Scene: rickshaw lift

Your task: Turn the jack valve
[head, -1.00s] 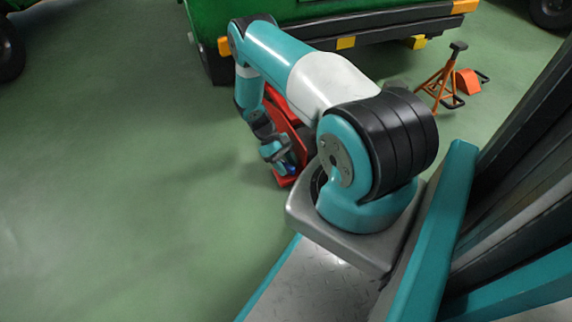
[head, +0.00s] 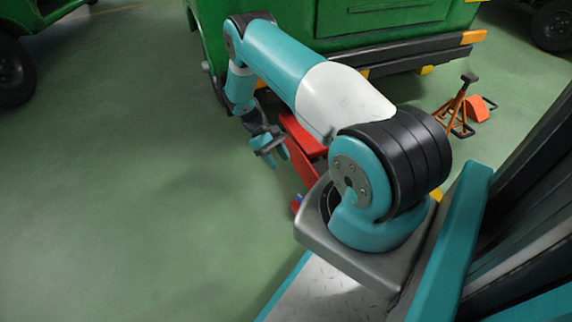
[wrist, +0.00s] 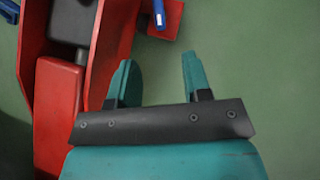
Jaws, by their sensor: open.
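The red floor jack (head: 303,137) sits on the green floor, partly hidden behind my arm in the head view. In the wrist view, the jack (wrist: 112,45) fills the left side. A small blue piece with a pale end (wrist: 159,14) shows at the jack's red edge near the top; it may be the valve, but I cannot tell for sure. My gripper (wrist: 158,65) is open, and nothing is between its two teal fingers. The blue piece lies beyond the fingertips, apart from them. In the head view, my gripper (head: 273,156) is just left of the jack.
Another blue part (wrist: 8,11) shows at the wrist view's upper left corner. A green vehicle (head: 395,25) stands behind the jack. An orange jack stand (head: 457,105) and an orange wedge (head: 477,103) are at the right. The floor to the left is clear.

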